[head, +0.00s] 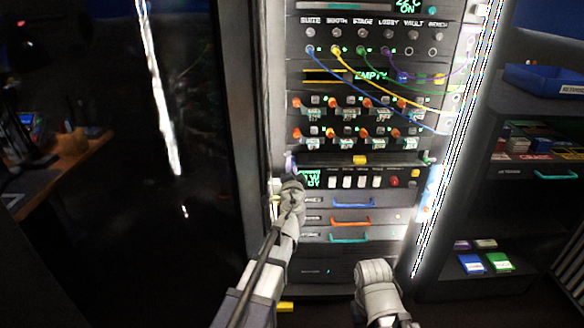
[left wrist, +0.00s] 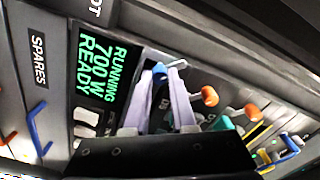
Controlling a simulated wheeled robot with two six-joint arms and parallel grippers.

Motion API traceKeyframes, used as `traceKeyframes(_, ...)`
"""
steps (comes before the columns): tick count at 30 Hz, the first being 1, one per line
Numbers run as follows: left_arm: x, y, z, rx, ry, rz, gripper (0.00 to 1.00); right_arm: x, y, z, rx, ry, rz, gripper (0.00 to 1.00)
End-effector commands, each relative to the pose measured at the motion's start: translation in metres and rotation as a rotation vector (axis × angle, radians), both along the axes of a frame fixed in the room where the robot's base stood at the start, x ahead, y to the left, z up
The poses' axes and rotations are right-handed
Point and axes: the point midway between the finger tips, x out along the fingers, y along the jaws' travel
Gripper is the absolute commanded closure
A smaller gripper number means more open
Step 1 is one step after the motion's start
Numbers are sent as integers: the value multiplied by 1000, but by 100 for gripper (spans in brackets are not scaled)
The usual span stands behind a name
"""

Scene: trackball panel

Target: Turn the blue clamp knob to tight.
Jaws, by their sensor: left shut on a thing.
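The blue clamp knob (left wrist: 159,71) shows as a small blue piece at the fingertips in the left wrist view, beside the green-lettered display. Most of it is hidden by the pale fingers, and its turn position cannot be read. My left gripper (left wrist: 166,78) is shut on it. In the head view my left gripper (head: 290,165) is at the left edge of the rack, level with the display, and its own wrist hides the knob. My right arm's grey wrist (head: 375,275) is low in front of the rack; its fingers are hidden.
The display (left wrist: 100,70) reads RUNNING 700 W READY. Drawers with blue (head: 353,204), red (head: 350,221) and teal (head: 348,239) handles lie below. Orange-knobbed rows and looped cables (head: 385,85) are above. Shelves with bins (head: 545,80) stand at the right.

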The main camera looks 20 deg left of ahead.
Motion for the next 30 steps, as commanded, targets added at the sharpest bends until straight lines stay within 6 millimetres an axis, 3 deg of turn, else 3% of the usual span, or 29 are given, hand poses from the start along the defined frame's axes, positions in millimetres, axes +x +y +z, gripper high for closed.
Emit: traceKeyframes(30, 0, -1, 0, 928, 266, -1, 100, 0, 0, 0, 0, 0, 0, 50)
